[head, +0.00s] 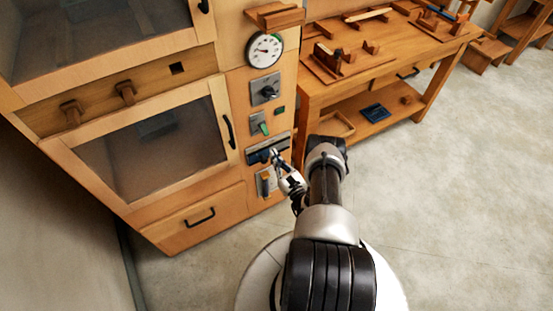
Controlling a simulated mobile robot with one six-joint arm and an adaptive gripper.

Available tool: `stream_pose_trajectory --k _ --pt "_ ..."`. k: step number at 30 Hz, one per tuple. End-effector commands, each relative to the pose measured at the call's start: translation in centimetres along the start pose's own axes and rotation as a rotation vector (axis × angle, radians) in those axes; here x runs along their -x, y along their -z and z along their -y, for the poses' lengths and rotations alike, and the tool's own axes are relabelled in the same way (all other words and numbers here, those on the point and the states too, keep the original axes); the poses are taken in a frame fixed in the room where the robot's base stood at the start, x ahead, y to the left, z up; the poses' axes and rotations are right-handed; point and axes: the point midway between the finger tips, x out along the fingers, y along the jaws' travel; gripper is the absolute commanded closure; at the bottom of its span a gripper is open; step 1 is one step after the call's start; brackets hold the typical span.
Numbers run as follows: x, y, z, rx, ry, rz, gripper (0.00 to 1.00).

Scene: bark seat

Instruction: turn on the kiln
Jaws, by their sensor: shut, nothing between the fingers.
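The kiln (105,200) is a tall wooden cabinet at the left with two glass-fronted doors. On its right control column are a round white dial (264,50), a dark rotary knob (269,91), a panel with a green lever (264,128), a dark panel with a slot (257,155), and a lower panel (265,184) partly hidden by my arm. My gripper (270,156) is shut and empty. It is in front of the dark slotted panel, just below the green lever; I cannot tell whether it touches.
A wooden workbench (385,62) with tools and a lower shelf stands right of the kiln. Another wooden piece of furniture (524,25) is at the far right. A drawer with a black handle (200,218) is at the kiln's bottom. The grey floor (455,190) at right is clear.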

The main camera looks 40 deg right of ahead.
Motion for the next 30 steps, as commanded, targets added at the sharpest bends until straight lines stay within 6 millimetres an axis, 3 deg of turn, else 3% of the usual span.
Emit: stream_pose_trajectory --k 9,13,18,30 --pt "-7.1 0.1 -0.1 0.002 -0.004 0.004 1.0" --pt "-6.1 -2.0 0.1 -0.001 0.002 0.0 1.0" --pt "-5.6 -3.3 0.1 -0.001 0.0 0.001 1.0" --pt "-5.4 -3.8 0.0 0.0 0.0 0.001 1.0"
